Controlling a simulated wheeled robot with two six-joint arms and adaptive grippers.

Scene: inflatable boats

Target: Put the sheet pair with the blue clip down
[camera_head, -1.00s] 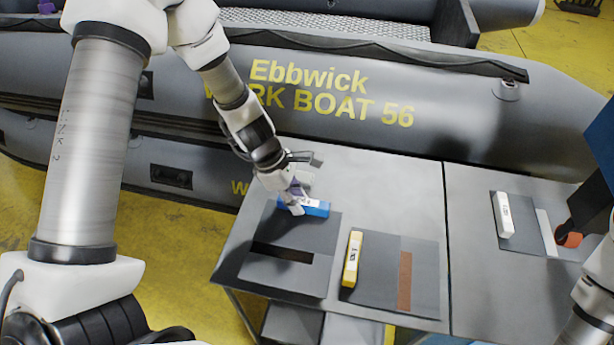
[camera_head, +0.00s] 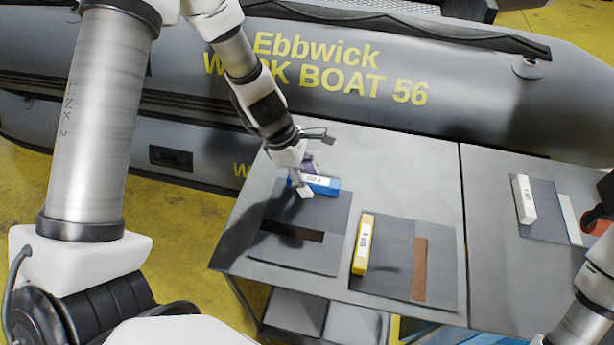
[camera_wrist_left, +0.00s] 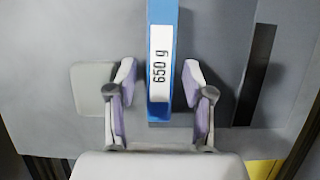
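The blue clip (camera_head: 325,184) with a white label lies at the far edge of a dark grey sheet pair (camera_head: 290,255). The pair has a black strip and appears flat on the grey table. My left gripper (camera_head: 303,190) is over the clip's left part. In the left wrist view, the blue clip (camera_wrist_left: 163,110) is labelled "650 g" and runs between the two fingers of my left gripper (camera_wrist_left: 160,72). The fingers are apart, with a visible gap on each side of the clip.
A yellow clip (camera_head: 362,243) sits on another sheet pair (camera_head: 395,262) with a brown strip, just right. A white clip (camera_head: 524,200) sits on a third pair (camera_head: 548,200). The grey inflatable boat (camera_head: 450,90) stands behind the table (camera_head: 415,165). The table's back middle is clear.

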